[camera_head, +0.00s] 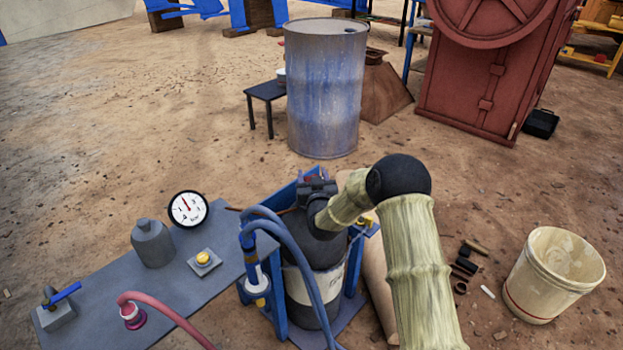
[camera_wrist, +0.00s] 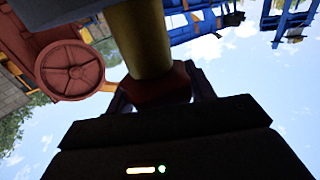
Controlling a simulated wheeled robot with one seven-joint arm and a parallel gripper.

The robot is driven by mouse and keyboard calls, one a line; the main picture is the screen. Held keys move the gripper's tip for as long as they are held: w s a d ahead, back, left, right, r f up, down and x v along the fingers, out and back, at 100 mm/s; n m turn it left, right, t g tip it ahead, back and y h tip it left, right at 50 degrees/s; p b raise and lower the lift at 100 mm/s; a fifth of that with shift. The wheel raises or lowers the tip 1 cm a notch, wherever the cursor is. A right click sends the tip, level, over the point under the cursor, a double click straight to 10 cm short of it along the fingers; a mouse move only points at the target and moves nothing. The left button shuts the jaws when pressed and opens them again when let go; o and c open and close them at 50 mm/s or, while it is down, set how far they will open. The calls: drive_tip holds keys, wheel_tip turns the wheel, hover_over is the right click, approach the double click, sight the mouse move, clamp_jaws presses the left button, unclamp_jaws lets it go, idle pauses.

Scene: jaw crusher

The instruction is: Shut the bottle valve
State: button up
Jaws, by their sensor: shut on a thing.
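The bottle (camera_head: 318,255) is dark grey with a pale label and stands upright in a blue frame. My gripper (camera_head: 314,184) is at the top of the bottle, and my arm reaches it from the right. In the wrist view my gripper (camera_wrist: 160,92) has its two dark fingers on either side of a red-brown part, which looks like the valve's handwheel (camera_wrist: 158,88). A thick brass-coloured piece (camera_wrist: 141,40) adjoins it. The fingers are shut on the red part. In the head view the gripper mostly hides the valve, so its turn position cannot be told.
A grey bench (camera_head: 110,285) at left holds a pressure gauge (camera_head: 188,209), a grey flask (camera_head: 152,243), a yellow button (camera_head: 203,258) and a blue-handled valve (camera_head: 60,299). Blue and pink hoses run close by. A drum (camera_head: 325,90) stands behind; a white bucket (camera_head: 550,275) is right.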

drive_tip(key=m+h, duration=0.1)
drive_tip(key=h, duration=0.1)
drive_tip(key=m+h, duration=0.3)
drive_tip(key=h, duration=0.2)
drive_tip(key=shift+d+m, duration=0.25)
drive_tip(key=shift+m, duration=0.15)
drive_tip(key=m+g+h, duration=0.1)
drive_tip(key=h, duration=0.1)
drive_tip(key=m+g+h+p, duration=0.1)
drive_tip(key=m+h, duration=0.1)
drive_tip(key=h, duration=0.1)
drive_tip(key=d+m+g+h, duration=0.1)
drive_tip(key=m+h, duration=0.1)
drive_tip(key=shift+s+h+p, duration=0.15)
drive_tip(key=shift+h+p, duration=0.15)
drive_tip(key=shift+h, duration=0.1)
drive_tip(key=shift+r+m+g, duration=0.1)
drive_tip(key=shift+m+g, duration=0.2)
drive_tip(key=o, duration=1)
drive_tip(key=shift+c, duration=0.2)
wheel_tip(320, 180, up, 10)
drive_tip(key=shift+f+p, duration=0.1)
drive_tip(key=shift+p, duration=0.85)
